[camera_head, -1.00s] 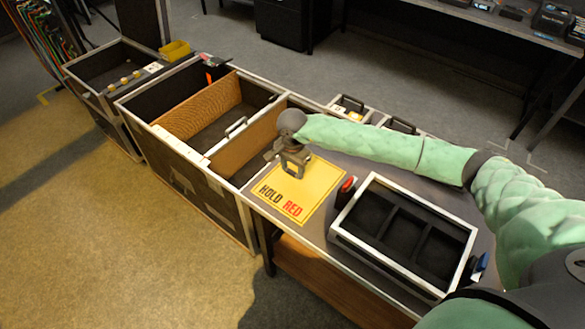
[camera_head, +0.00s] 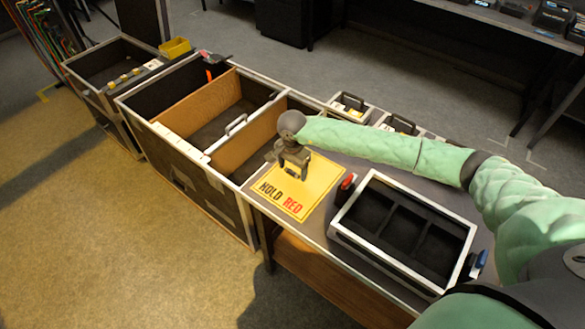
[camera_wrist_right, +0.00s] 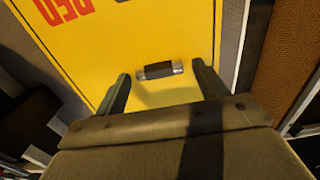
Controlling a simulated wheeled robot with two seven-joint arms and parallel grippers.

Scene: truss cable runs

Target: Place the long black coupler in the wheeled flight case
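A black coupler (camera_wrist_right: 160,69) with silver ends lies on the yellow HOLD RED mat (camera_head: 318,188) in the right wrist view. My right gripper (camera_head: 294,172) is over the mat in the head view, pointing down. In the right wrist view my right gripper (camera_wrist_right: 160,82) is open, with one finger on each side of the coupler's ends and a gap at both. The coupler is hidden by the gripper in the head view. A large open flight case (camera_head: 205,158) with wooden dividers stands left of the mat; its wheels are not visible. My left gripper is not in view.
A black three-compartment tray (camera_head: 385,262) with a pale rim stands right of the mat. A red-topped object (camera_head: 346,186) is beside it. Small cases (camera_head: 350,104) stand behind my right arm. A yellow bin (camera_head: 175,47) sits at the far case.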

